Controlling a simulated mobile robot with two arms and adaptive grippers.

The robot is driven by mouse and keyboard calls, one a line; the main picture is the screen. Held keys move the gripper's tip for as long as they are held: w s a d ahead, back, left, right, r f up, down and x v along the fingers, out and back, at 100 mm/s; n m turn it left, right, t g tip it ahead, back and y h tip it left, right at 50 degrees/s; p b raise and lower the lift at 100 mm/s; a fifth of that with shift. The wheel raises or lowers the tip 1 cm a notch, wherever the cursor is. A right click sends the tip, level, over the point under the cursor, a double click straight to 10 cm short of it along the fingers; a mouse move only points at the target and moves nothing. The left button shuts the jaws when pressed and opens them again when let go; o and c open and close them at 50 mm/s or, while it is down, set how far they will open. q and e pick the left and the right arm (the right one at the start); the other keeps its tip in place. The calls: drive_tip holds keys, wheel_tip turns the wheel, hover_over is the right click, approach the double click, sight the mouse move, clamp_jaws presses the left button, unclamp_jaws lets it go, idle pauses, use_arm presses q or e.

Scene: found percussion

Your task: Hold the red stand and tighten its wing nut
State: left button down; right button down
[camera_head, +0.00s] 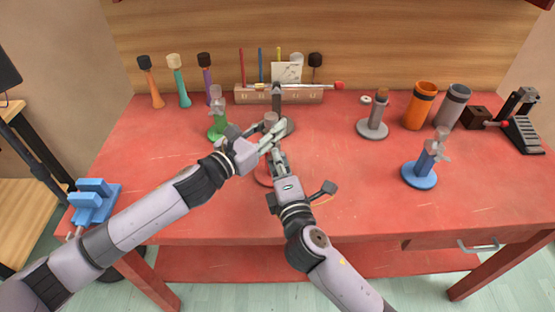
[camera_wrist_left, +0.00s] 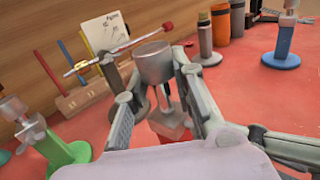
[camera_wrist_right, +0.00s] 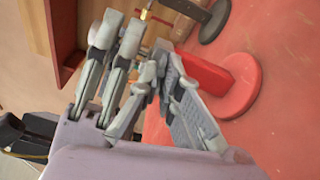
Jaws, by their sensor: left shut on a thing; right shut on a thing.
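The red stand (camera_head: 262,178) is upright near the middle of the red bench, mostly hidden behind my grippers in the head view. Its red post and round base (camera_wrist_right: 245,90) show in the right wrist view. Its grey cylindrical top (camera_wrist_left: 153,62) shows between my left fingers in the left wrist view. My left gripper (camera_head: 272,139) is shut on the stand's upper part, with its fingers on either side. My right gripper (camera_head: 278,154) is shut on the small grey wing nut (camera_wrist_right: 152,74) at the stand's side, just below the left fingers. The nut is largely covered by the fingers.
A green stand (camera_head: 217,127) is at the left and a blue stand (camera_head: 420,174) at the right. A grey stand (camera_head: 373,128), an orange cup (camera_head: 420,104) and a wooden rack (camera_head: 300,96) stand farther back. A blue block (camera_head: 95,200) sits at the left edge. The front right is clear.

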drive_tip(key=shift+w+d+m, duration=0.1)
drive_tip(key=shift+d+m, duration=0.05)
drive_tip(key=shift+m, duration=0.55)
drive_tip(key=c, duration=1.8)
unclamp_jaws()
